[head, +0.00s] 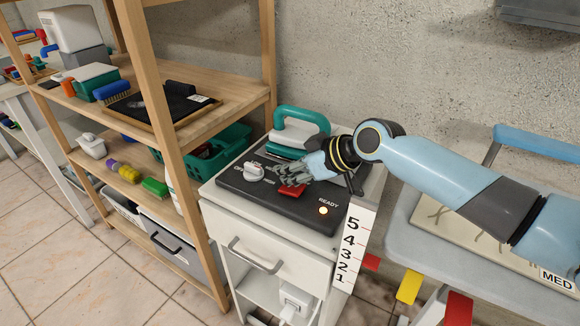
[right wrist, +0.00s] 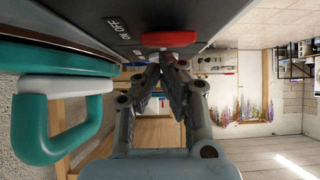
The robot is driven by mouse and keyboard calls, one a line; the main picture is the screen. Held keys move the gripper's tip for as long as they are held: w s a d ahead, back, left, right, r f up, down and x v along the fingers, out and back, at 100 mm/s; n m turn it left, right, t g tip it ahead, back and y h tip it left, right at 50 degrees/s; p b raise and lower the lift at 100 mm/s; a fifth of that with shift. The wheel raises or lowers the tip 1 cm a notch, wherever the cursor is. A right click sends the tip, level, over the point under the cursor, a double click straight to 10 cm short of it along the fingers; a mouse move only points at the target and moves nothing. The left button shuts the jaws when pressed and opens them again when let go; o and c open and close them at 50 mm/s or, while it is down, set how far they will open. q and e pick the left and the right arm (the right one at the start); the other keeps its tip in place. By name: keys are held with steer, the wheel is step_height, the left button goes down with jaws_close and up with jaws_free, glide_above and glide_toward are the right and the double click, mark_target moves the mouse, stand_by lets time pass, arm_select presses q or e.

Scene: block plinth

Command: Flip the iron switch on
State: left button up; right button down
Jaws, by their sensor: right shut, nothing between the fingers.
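The red switch (head: 292,190) sits on the dark control panel (head: 262,202) on top of a white cabinet. In the right wrist view the red switch (right wrist: 168,39) is beside the ON OFF lettering (right wrist: 118,23). I cannot tell which way it is tipped. The READY lamp (head: 323,210) glows orange. The teal and white iron (head: 295,132) stands behind the panel. My right gripper (head: 284,179) is shut and empty, its fingertips close to the switch; contact is unclear. The fingertips (right wrist: 168,64) also show just below the switch in the wrist view. My left gripper is not in view.
A white knob (head: 254,171) is on the panel left of my gripper. A wooden shelf (head: 190,130) with brushes and a teal basket (head: 220,150) stands at the left. An ironing board (head: 420,235) is at the right, under my right arm.

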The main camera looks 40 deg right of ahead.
steer(key=shift+s+d, duration=0.1)
steer(key=shift+s, duration=0.1)
steer(key=shift+s+d+r+p, duration=0.25)
steer(key=shift+s+p, duration=0.1)
steer(key=shift+s, duration=0.2)
steer(key=r+p, duration=0.2)
steer(key=r, duration=0.1)
steer(key=r+p, duration=0.1)
steer(key=shift+w+a+r+p, duration=0.15)
steer(key=shift+w+r+p, duration=0.1)
steer(key=shift+w+p, duration=0.15)
steer(key=s+d+r, duration=0.2)
steer(key=s+r, duration=0.3)
steer(key=r, duration=0.2)
steer(key=shift+s+r, duration=0.15)
steer(key=shift+r, duration=0.15)
